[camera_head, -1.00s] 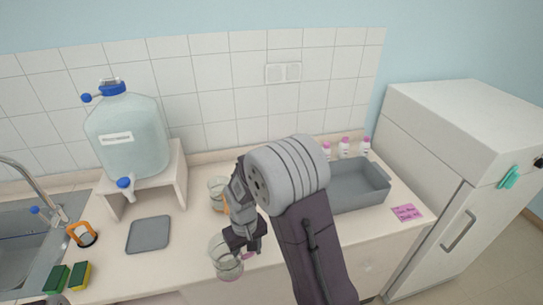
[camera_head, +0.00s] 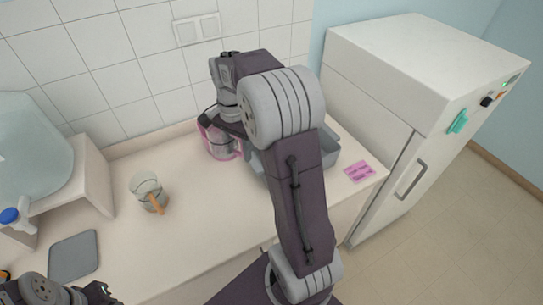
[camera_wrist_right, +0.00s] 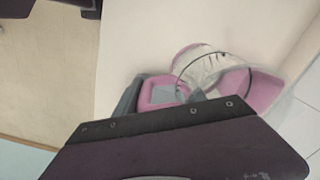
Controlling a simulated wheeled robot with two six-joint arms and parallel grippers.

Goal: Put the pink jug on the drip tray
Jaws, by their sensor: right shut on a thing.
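The pink jug (camera_head: 221,148) is a clear beaker with a pink rim and handle. In the head view it is at the back of the counter, left of the grey basin. My right gripper (camera_head: 207,122) is shut on it. The right wrist view also shows the jug (camera_wrist_right: 258,92), partly hidden behind my gripper (camera_wrist_right: 160,98). I cannot tell whether its base touches the counter. The drip tray (camera_head: 74,255), a flat grey square, lies at the left below the water container's tap. My left gripper (camera_head: 98,293) shows at the bottom left corner; its jaws are unclear.
A jug with an orange handle (camera_head: 148,188) stands mid-counter, between the drip tray and the pink jug. The water container (camera_head: 30,150) sits on a white stand (camera_head: 90,175). A grey basin (camera_head: 328,158) is partly behind my right arm. The front middle counter is clear.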

